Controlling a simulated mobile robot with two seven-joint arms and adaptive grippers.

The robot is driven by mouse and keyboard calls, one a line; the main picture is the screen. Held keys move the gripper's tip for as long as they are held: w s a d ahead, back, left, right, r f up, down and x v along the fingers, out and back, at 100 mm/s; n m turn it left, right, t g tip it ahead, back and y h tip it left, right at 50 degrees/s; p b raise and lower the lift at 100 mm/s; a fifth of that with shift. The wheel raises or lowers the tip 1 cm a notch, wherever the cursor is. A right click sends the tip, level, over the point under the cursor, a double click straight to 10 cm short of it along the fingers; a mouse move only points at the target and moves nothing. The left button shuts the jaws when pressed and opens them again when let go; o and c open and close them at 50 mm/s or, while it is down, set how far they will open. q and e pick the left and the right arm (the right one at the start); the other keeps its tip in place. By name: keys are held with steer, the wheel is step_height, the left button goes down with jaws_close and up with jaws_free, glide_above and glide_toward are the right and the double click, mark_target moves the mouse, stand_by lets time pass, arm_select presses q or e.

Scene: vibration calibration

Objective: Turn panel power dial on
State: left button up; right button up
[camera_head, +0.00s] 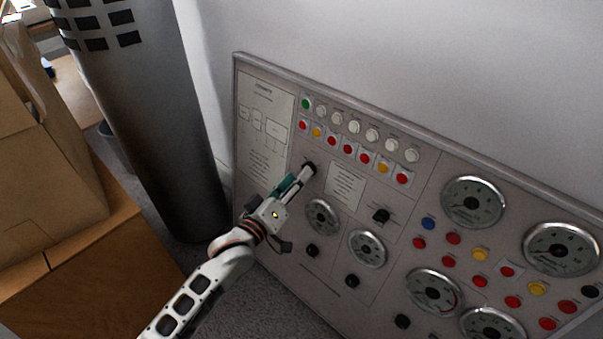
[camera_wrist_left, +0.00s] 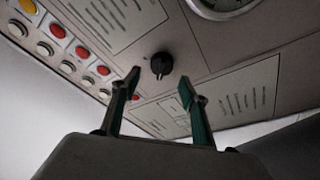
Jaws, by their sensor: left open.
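The control panel (camera_head: 410,150) leans by the wall, with a black rotary dial (camera_head: 309,167) left of centre below the rows of buttons. The same dial shows in the left wrist view (camera_wrist_left: 161,65), with its pointer ridge facing the gripper. My left gripper (camera_head: 297,178) is at the dial in the head view and partly covers it. In the left wrist view the green fingers (camera_wrist_left: 160,84) are spread apart, one on each side of the dial's line. The dial lies just beyond the fingertips, and I cannot tell whether they touch it. My right gripper is out of view.
Other black knobs (camera_head: 381,215), round gauges (camera_head: 473,202) and coloured buttons crowd the panel. A grey cylinder (camera_head: 150,130) and cardboard boxes (camera_head: 60,190) stand to the left of my arm. Carpeted floor shows below the panel.

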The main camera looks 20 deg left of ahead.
arm_select(q)
steer(key=w, duration=0.2)
steer(key=shift+w+d, duration=0.2)
steer(key=shift+w, duration=0.1)
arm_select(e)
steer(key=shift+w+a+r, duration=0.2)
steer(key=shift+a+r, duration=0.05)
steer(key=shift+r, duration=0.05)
arm_select(q)
steer(key=c, duration=1.1)
